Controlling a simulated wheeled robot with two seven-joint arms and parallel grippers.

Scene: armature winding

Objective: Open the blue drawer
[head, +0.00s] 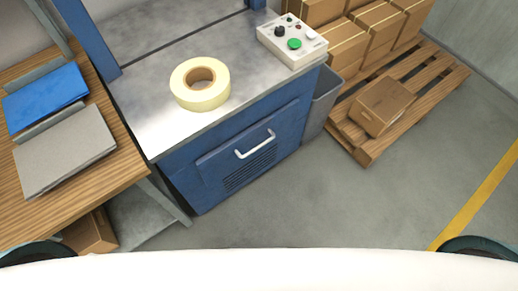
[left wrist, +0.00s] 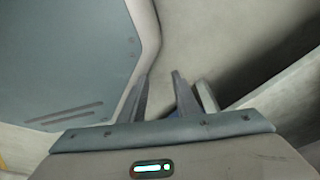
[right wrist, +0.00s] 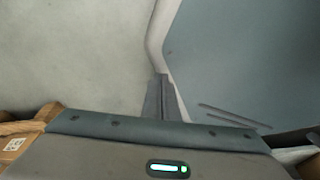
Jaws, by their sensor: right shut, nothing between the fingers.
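The blue drawer (head: 222,165) is in the front of the blue cabinet under the metal worktop. Its front appears closed against the cabinet. A white bar handle (head: 255,146) is on its front, with dark slots below. Neither gripper shows in the head view, and neither wrist view shows the drawer. In the left wrist view my left gripper (left wrist: 160,77) has its fingers apart, with nothing seen between them. In the right wrist view my right gripper (right wrist: 160,78) has its fingers together and is empty.
A cream tape roll (head: 215,97) and a control box (head: 293,42) with a green button sit on the metal worktop (head: 150,117). A wooden table (head: 120,178) with folders stands left. A pallet (head: 348,137) with boxes stands right. Floor before the drawer is clear.

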